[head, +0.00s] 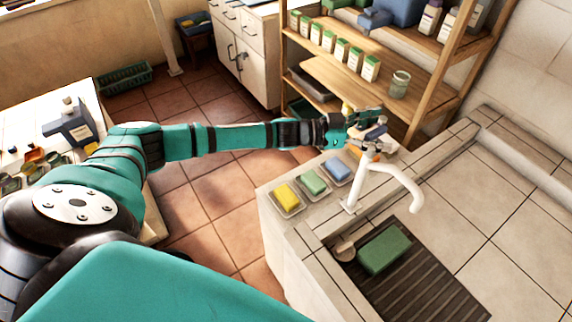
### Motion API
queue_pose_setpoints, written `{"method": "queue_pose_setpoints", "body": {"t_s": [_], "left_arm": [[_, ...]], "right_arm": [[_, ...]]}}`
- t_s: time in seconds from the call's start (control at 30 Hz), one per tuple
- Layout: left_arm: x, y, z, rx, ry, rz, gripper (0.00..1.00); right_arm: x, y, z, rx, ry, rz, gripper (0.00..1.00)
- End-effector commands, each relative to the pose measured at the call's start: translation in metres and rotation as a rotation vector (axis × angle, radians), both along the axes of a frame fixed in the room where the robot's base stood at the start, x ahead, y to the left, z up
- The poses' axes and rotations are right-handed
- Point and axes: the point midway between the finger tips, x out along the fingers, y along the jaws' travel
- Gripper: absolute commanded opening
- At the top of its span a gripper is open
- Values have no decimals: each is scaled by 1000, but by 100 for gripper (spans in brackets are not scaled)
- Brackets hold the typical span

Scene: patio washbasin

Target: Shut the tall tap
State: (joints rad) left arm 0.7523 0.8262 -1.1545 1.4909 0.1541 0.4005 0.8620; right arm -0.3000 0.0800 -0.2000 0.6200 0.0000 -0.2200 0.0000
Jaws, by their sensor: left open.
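The tall tap (408,187) is white with a curved spout. It stands at the near left edge of the tiled washbasin (470,220), its spout bending to the right over the basin. My left arm reaches across from the left. My left gripper (376,132) is open, just behind the top of the tap in the picture. Whether it touches the tap cannot be told. The tap's handle is not clearly visible, and small parts near the gripper are hard to make out. My right gripper is out of view.
Yellow (287,195), green (313,181) and blue (336,169) sponges sit in small dishes along the counter's left edge. A larger green block (384,248) lies in the basin on a dark ribbed mat (420,285). A wooden shelf (340,82) with bottles stands behind.

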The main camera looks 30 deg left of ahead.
Motion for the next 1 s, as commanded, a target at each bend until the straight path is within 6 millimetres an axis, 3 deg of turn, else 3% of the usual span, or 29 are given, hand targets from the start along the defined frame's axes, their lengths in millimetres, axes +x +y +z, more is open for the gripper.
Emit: {"method": "queue_pose_setpoints", "body": {"t_s": [0.37,0.83,1.0], "left_arm": [[-2,-1,-1,-6,7,244,85],[0,-1,-1,-6,5,537,85],[-24,11,-5,4,1,541,85]], "right_arm": [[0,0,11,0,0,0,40],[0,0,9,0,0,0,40],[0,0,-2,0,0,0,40]]}}
